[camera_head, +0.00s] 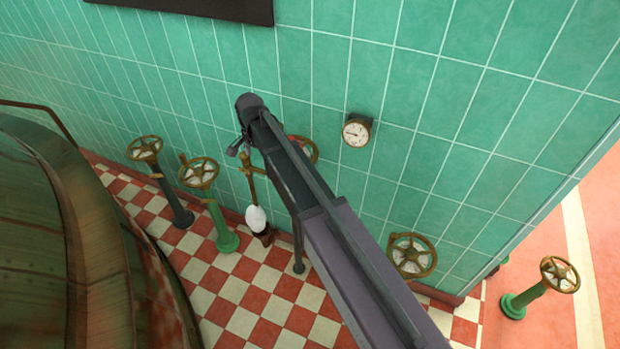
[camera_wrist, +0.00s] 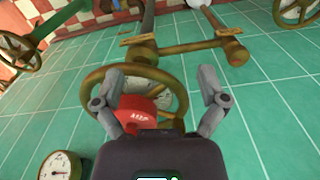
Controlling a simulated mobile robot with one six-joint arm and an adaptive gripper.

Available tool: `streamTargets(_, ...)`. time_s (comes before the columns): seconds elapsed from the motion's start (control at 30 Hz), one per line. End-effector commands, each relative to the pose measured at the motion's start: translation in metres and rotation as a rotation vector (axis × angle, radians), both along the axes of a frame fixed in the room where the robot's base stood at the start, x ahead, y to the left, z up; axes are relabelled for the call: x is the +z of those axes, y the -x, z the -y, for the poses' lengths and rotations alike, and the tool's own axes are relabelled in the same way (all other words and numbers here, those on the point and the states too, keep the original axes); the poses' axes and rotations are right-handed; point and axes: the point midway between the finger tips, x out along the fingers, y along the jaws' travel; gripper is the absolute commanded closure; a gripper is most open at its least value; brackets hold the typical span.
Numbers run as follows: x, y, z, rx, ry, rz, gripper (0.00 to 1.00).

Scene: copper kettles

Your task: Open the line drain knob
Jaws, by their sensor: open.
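My gripper (camera_wrist: 163,88) is open and empty in the wrist view, its fingers spread in front of a brass handwheel (camera_wrist: 94,84). A red part with unreadable pale lettering (camera_wrist: 138,108) sits at that wheel between the fingers. Beyond the fingers is a brass pipe fitting with a rounded knob end (camera_wrist: 235,52); I cannot tell whether it or the wheel is the line drain knob. In the head view my gripper (camera_head: 240,138) is by the green wall, above a brass fitting (camera_head: 247,168). The wheel (camera_head: 309,147) is partly hidden behind my arm.
A dial gauge (camera_head: 356,132) is on the wall. Handwheels stand on a dark post (camera_head: 145,148), a green post (camera_head: 199,172) and another green post at right (camera_head: 560,275); one more (camera_head: 412,255) is near the wall. A copper kettle (camera_head: 40,240) fills the left side.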

Motion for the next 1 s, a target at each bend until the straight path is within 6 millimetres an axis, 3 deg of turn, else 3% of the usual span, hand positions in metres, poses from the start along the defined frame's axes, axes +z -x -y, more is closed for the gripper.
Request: streamTargets(1.0,-0.020,0.030,0.138,0.175,0.000,0.000,0.08)
